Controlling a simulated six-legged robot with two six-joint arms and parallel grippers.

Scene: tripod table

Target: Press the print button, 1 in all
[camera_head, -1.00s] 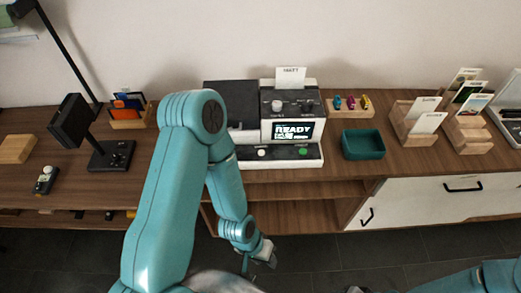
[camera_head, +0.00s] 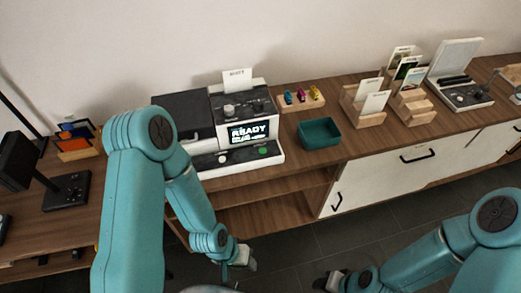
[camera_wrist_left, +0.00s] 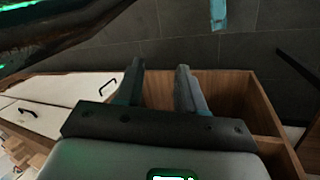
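The label printer (camera_head: 240,122) stands on the wooden counter, with a lit screen reading READY (camera_head: 248,132). On its low front ledge are a white round button (camera_head: 222,159) and a green round button (camera_head: 264,150); their labels are too small to read. My left gripper (camera_head: 243,257) hangs low in front of the counter, below and apart from the printer. In the left wrist view its two fingers (camera_wrist_left: 160,85) are apart with nothing between them. My right gripper (camera_head: 332,280) is low at the bottom, right of the left one; its fingers are unclear.
A teal tray (camera_head: 320,133) sits right of the printer, near a block with small coloured pieces (camera_head: 302,99). Wooden card holders (camera_head: 362,112) stand farther right. A black stand (camera_head: 66,190) is at left. Open shelves lie below the counter.

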